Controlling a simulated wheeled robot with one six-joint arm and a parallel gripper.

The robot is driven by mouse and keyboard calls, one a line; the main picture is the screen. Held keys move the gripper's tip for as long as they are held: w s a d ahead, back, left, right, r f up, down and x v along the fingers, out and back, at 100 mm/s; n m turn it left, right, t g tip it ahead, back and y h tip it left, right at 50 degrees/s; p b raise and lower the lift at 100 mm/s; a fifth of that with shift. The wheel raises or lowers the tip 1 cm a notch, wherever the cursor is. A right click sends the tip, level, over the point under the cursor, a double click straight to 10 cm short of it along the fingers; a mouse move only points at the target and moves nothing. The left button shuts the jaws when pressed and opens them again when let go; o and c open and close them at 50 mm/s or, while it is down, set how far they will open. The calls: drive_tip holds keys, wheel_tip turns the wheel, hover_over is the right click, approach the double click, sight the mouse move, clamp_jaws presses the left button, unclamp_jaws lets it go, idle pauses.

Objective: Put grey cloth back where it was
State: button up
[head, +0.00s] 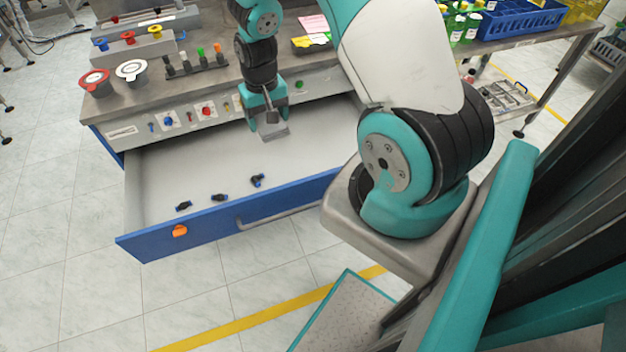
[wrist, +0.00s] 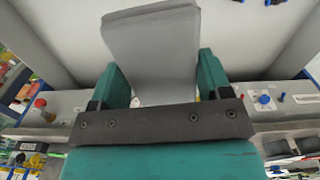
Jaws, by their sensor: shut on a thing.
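The grey cloth (wrist: 155,50) is a flat, folded piece between the two teal fingers of my gripper (wrist: 160,78) in the wrist view. In the head view my gripper (head: 267,115) is shut on it, and the cloth (head: 274,133) hangs below the fingertips. Both are over the back part of the open drawer (head: 150,175), close to the grey control panel. Whether the cloth touches the drawer floor, I cannot tell.
Bowls (head: 131,70) and a rack of capped pieces (head: 195,66) stand on the bench behind. Most of the drawer floor is bare.

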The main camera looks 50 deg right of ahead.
sight(313, 168)
drive_tip(key=s+d+f+m+b, duration=0.2)
drive_tip(key=d+f+m+b, duration=0.1)
drive_tip(key=d+b, duration=0.25)
drive_tip(key=s+d+f+m+b, duration=0.2)
drive_tip(key=d+f+m+b, duration=0.15)
drive_tip(key=d, duration=0.35)
drive_tip(key=shift+n, duration=0.35)
wheel_tip(313, 168, down, 20)
drive_tip(key=shift+r+b, duration=0.15)
drive_tip(key=shift+b, duration=0.6)
drive_tip(key=o, duration=1)
drive_tip(key=shift+c, duration=0.2)
